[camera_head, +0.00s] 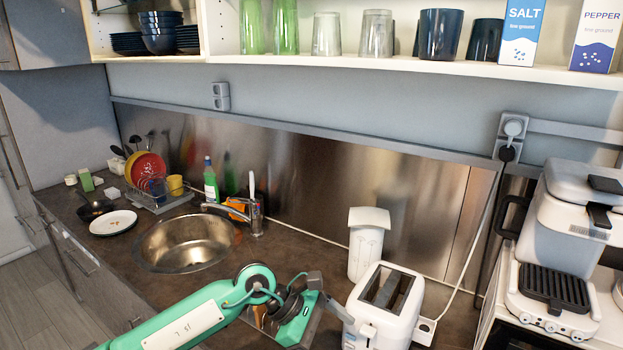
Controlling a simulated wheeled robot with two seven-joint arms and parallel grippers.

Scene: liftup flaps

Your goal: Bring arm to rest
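My green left arm (190,322) comes in from the bottom left and reaches over the counter. My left gripper (328,297) is at its end, just left of the white toaster (385,302). I see it at an angle and partly hidden by its own wrist, so I cannot tell whether its fingers are open or shut. I see nothing held in it. I cannot tell whether it touches the toaster. My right arm and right gripper are not in view. The upper cabinet (400,64) shows its shelf uncovered, with glasses, cups and bowls on it.
A sink (185,243) with a faucet (254,212) lies left of my gripper. A white canister (368,243) stands behind the toaster. A dish rack (165,199) and a plate (113,222) are farther left. A grill (553,290) and a white appliance (570,220) stand right.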

